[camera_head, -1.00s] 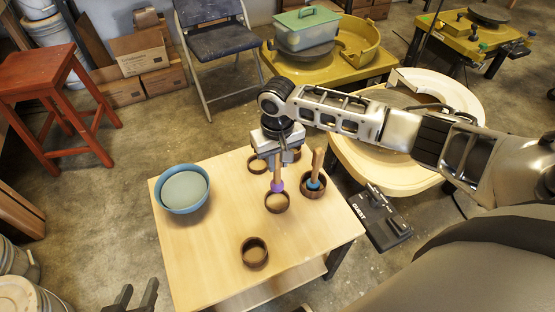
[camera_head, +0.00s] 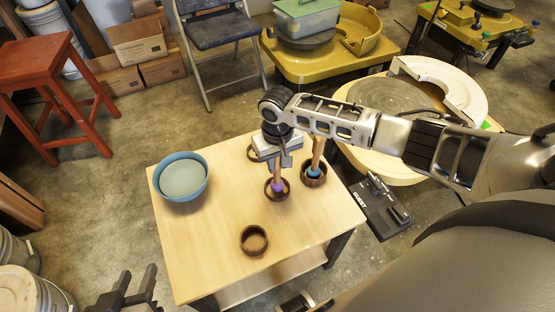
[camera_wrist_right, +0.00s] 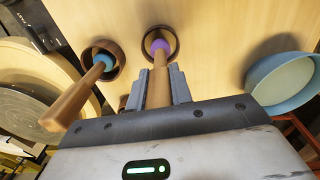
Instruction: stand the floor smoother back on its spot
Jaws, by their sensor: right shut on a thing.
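The floor smoother, a wooden-handled tool with a purple end (camera_head: 278,185), is upright in my right gripper (camera_head: 279,160). The gripper is shut on its handle, which also shows in the right wrist view (camera_wrist_right: 159,82). Its purple end is down inside the opening of a dark round holder (camera_head: 269,193); whether it touches the bottom is hidden. Beside it, a similar tool with a blue end (camera_head: 314,172) leans in another dark holder (camera_head: 315,182). My left gripper (camera_head: 136,279) is open and empty at the lower left, off the table's near edge.
The wooden table (camera_head: 210,235) also bears a blue bowl (camera_head: 181,195) at left, an empty dark holder (camera_head: 254,252) in front and another holder (camera_head: 251,153) behind, partly hidden by my gripper. A pottery wheel (camera_head: 465,95) stands to the right. The table's front left is clear.

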